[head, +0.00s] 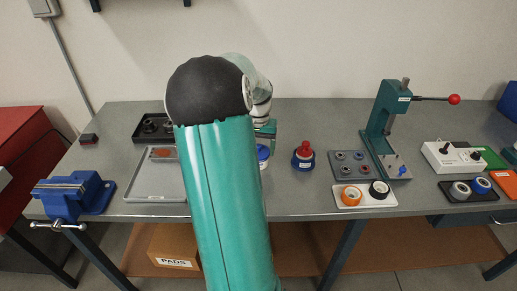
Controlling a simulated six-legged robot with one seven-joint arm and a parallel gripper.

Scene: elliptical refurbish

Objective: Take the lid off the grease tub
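A small white tub with a blue lid (263,152), likely the grease tub, stands on the bench and is partly hidden behind my arm. The lid appears to sit on the tub. My gripper (267,132) is just above or behind the lid, mostly hidden by my own arm. I cannot tell whether it touches the lid or whether its fingers are open.
A blue container with a red top (304,150) stands to the right. Beyond it are a grey plate (346,172) with small rings, a white tray (342,200) with orange and black rolls, and a green press (385,125). A grey tray (140,186) and blue vise (85,193) are left.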

